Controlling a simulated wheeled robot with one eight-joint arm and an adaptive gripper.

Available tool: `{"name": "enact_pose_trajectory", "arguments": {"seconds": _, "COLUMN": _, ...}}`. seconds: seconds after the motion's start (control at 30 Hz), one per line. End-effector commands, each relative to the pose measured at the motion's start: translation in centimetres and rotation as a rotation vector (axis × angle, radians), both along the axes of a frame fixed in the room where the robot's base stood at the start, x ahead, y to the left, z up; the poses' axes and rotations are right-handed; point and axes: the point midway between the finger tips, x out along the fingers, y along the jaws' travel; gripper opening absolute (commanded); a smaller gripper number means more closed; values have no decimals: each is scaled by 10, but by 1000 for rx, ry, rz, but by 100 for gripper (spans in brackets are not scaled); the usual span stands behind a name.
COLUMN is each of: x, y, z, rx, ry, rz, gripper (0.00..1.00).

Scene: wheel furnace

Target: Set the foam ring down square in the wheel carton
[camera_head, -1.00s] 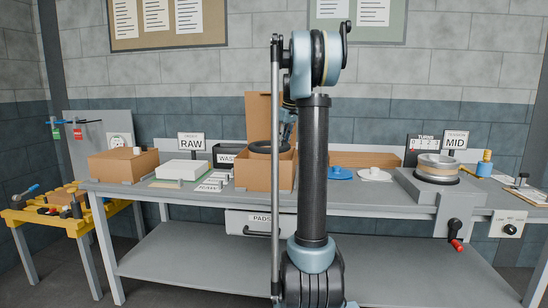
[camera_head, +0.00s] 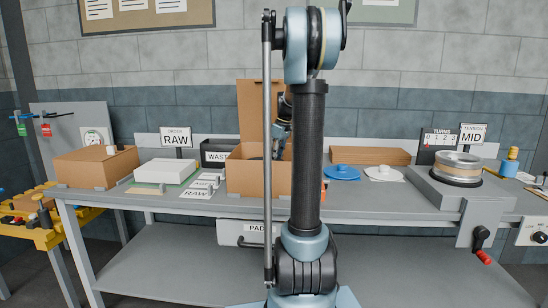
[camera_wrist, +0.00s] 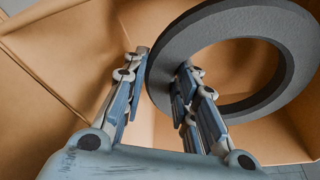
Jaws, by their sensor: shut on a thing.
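The foam ring (camera_wrist: 225,22) is dark grey and fills the upper right of the wrist view. My gripper (camera_wrist: 162,60) is shut on its left band, one finger outside the ring and one through its hole. The brown wheel carton (camera_head: 245,182) stands on the bench, its back flap (camera_head: 260,108) upright. In the wrist view the carton's walls (camera_wrist: 75,50) surround the ring and fingers. In the head view the ring is almost hidden behind the carton's front wall, and my arm covers the carton's right part. I cannot tell whether the ring touches the carton's bottom.
Left of the carton are a dark waste bin (camera_head: 214,152), label cards (camera_head: 197,192), a white box (camera_head: 165,172) and another brown box (camera_head: 95,168).

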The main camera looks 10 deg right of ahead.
Motion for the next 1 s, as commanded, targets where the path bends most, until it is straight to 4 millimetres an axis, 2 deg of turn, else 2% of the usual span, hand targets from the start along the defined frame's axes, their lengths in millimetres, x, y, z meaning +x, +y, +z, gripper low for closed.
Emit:
{"name": "enact_pose_trajectory", "arguments": {"seconds": 0.4, "x": -2, "y": -7, "z": -1, "rx": 5, "ry": -1, "rz": -44, "gripper": 3}}
{"name": "enact_pose_trajectory", "arguments": {"seconds": 1.0, "x": -1, "y": -8, "z": -43, "rx": 5, "ry": -1, "rz": -43, "gripper": 3}}
